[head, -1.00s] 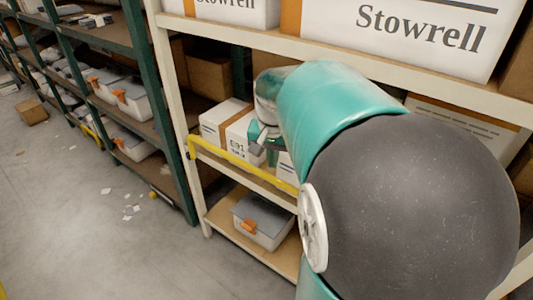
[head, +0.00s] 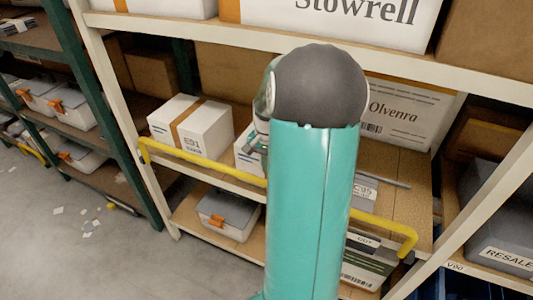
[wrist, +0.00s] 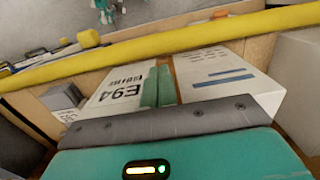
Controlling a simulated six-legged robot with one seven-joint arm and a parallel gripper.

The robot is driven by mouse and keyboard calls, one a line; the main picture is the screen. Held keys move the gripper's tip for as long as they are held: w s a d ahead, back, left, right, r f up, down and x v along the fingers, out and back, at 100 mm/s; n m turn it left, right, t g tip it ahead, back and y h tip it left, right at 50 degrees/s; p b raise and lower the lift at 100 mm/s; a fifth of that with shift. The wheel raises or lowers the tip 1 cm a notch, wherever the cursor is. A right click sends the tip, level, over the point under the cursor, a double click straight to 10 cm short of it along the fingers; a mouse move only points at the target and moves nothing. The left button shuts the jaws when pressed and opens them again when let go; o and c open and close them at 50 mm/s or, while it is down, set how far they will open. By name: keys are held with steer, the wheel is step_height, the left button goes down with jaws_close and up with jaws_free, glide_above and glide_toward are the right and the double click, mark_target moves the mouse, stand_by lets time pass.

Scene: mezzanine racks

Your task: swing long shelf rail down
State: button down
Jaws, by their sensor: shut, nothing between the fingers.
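The long yellow rail (head: 205,163) runs along the front of the middle shelf. It stands a little above the shelf's front edge, with bent ends at the left and right posts. My arm hides its middle in the head view. In the wrist view the rail (wrist: 160,45) crosses the whole upper picture, beyond the fingertips and apart from them. My gripper (wrist: 157,86) is shut and empty, its green fingers in front of a white box marked E94 (wrist: 122,92).
A white taped box (head: 190,125) stands on the middle shelf at left, and an Olvenra box (head: 395,112) behind at right. A lidded grey bin (head: 228,215) is on the shelf below. Large Stowrell boxes (head: 345,22) sit above. Floor at left is mostly open, with paper scraps.

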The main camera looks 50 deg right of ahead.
steer(key=shift+f, duration=0.95)
steer(key=shift+a, duration=0.3)
steer(key=shift+s+a+h, duration=0.1)
steer(key=shift+a+h, duration=0.1)
steer(key=shift+h, duration=0.1)
